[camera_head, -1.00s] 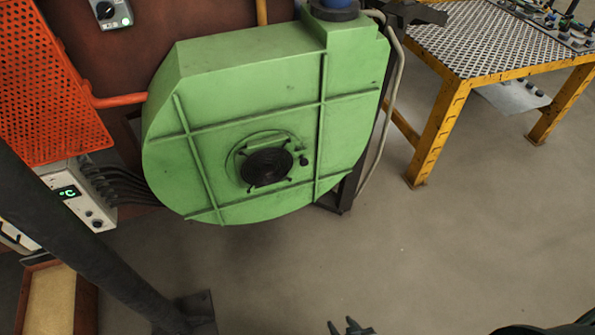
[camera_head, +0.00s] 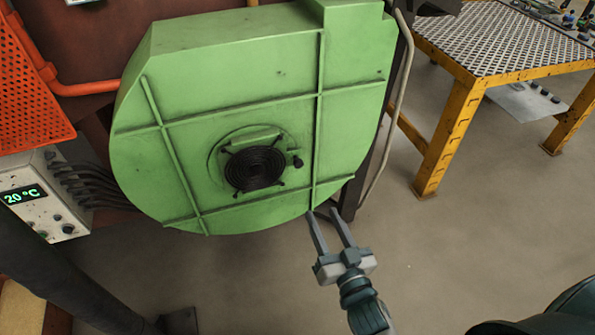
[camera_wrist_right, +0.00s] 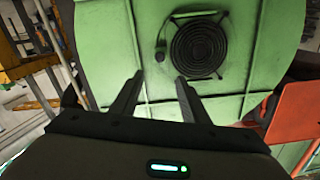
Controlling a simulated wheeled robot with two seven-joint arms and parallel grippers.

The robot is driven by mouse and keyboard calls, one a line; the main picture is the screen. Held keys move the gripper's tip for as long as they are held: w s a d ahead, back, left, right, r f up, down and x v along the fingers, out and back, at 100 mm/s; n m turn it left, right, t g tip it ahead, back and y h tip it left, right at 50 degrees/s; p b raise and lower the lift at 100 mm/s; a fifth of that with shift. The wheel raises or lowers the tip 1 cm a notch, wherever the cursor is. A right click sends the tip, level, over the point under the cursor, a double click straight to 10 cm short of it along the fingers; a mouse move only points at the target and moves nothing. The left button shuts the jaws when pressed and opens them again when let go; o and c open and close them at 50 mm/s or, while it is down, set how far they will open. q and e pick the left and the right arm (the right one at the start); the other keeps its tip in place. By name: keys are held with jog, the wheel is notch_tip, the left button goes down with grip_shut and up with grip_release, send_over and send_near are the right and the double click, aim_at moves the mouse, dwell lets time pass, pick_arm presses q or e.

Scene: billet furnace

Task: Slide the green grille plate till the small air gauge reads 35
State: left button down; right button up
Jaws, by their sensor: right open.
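The green blower housing (camera_head: 250,100) fills the middle of the head view. On its face is a round black grille (camera_head: 254,170) with a green plate edge (camera_head: 250,141) behind its top and a small dark knob (camera_head: 297,162) at its right. My right gripper (camera_head: 322,212) is open and empty, below and right of the grille, apart from the knob. In the right wrist view the open fingers (camera_wrist_right: 158,78) point toward the housing, with the knob (camera_wrist_right: 160,56) ahead between them and the grille (camera_wrist_right: 199,48) beside it. I see no air gauge. My left gripper is not in view.
A control box (camera_head: 35,195) at the left shows 20 °C. An orange perforated guard (camera_head: 25,95) stands above it. A yellow-framed table (camera_head: 445,135) is at the right. The grey floor (camera_head: 470,260) between is clear.

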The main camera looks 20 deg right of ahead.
aim_at(300, 166)
jog(key=shift+w, duration=0.15)
jog(key=w, duration=1.7)
jog(key=shift+a+p, duration=0.3)
jog(key=shift+p, duration=0.05)
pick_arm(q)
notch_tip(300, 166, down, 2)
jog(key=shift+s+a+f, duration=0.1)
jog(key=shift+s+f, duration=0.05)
pick_arm(e)
jog(key=shift+d, duration=0.1)
grip_shut()
